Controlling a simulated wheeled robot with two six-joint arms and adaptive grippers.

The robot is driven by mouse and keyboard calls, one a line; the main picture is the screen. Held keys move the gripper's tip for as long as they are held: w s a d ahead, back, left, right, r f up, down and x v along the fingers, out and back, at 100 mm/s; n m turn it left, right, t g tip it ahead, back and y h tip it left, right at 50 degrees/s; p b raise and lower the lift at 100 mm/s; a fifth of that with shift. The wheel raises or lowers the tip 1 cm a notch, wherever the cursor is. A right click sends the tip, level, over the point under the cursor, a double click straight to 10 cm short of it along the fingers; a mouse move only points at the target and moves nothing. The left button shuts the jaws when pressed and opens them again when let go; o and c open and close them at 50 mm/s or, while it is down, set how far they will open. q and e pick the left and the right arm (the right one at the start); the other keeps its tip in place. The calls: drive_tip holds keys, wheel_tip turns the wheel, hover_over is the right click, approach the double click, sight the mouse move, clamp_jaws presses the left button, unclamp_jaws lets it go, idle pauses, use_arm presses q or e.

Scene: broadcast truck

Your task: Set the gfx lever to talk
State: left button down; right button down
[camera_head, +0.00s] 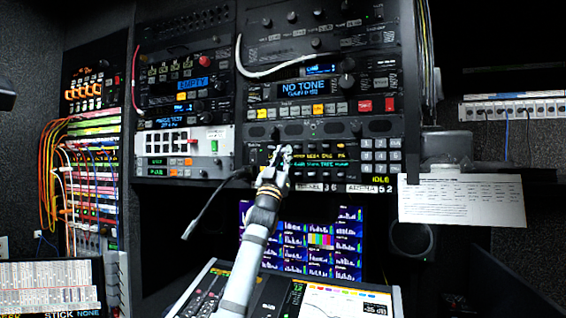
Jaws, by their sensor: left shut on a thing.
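An intercom panel (384,128) sits low in the middle rack, with a row of small yellow and green lit labels (320,156), a keypad at its right and an "IDLE" readout. My left gripper (284,153) reaches up to the panel's left part and is shut on a small lever there. The gripper's fingers hide the gfx lever, so its position and label cannot be read. My right gripper is not in view.
A gooseneck microphone (208,205) stands out from the panel, left of my arm. A multiview monitor (345,240) is behind my forearm, and a console (190,296) lies below. A paper sheet (460,200) hangs at the right.

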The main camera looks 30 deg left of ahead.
use_arm(q)
drive_tip(key=c, duration=1.6)
unclamp_jaws()
drive_tip(key=v, duration=1.2)
drive_tip(key=shift+s, duration=0.1)
